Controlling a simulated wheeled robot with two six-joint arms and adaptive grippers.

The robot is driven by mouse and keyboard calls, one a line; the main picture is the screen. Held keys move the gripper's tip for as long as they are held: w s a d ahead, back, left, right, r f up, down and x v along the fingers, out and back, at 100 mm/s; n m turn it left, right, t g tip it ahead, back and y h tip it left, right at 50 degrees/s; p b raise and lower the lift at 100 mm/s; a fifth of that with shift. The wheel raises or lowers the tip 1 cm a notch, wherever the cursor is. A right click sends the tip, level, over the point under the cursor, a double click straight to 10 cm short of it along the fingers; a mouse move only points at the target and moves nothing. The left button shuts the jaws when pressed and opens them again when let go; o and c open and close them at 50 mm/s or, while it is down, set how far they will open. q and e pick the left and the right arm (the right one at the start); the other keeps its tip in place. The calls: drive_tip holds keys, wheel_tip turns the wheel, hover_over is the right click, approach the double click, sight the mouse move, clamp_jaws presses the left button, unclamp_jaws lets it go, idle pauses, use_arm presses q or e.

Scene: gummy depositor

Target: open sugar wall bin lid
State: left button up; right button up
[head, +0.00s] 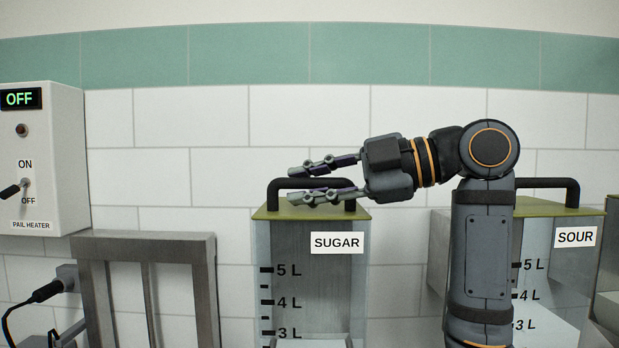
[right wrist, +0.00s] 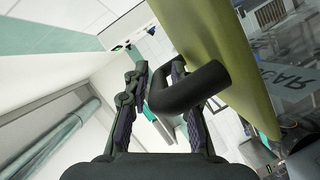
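The sugar wall bin (head: 310,280) stands at centre in the head view, with a "SUGAR" label and litre marks. Its olive lid (head: 262,214) lies flat on top, closed. A black bar handle (head: 279,184) rises from the lid. My right gripper (head: 292,184) comes in from the right at the handle's height, fingers parted, one above the bar's line and one below. In the right wrist view, the handle's bent end (right wrist: 190,90) overlaps the gap between the parted fingers (right wrist: 158,68), beside the lid (right wrist: 215,45). Contact cannot be told. My left gripper is not in view.
A sour bin (head: 540,260) with a similar lid and handle stands at right, partly behind my right arm. A pail heater box (head: 45,150), reading OFF, hangs at left. A metal frame (head: 145,246) stands left of the sugar bin. White tiles lie behind.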

drive_tip(key=shift+d, duration=0.1)
drive_tip(key=shift+c, duration=0.3)
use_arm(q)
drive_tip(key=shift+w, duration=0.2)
use_arm(e)
clamp_jaws()
drive_tip(key=shift+r, duration=0.1)
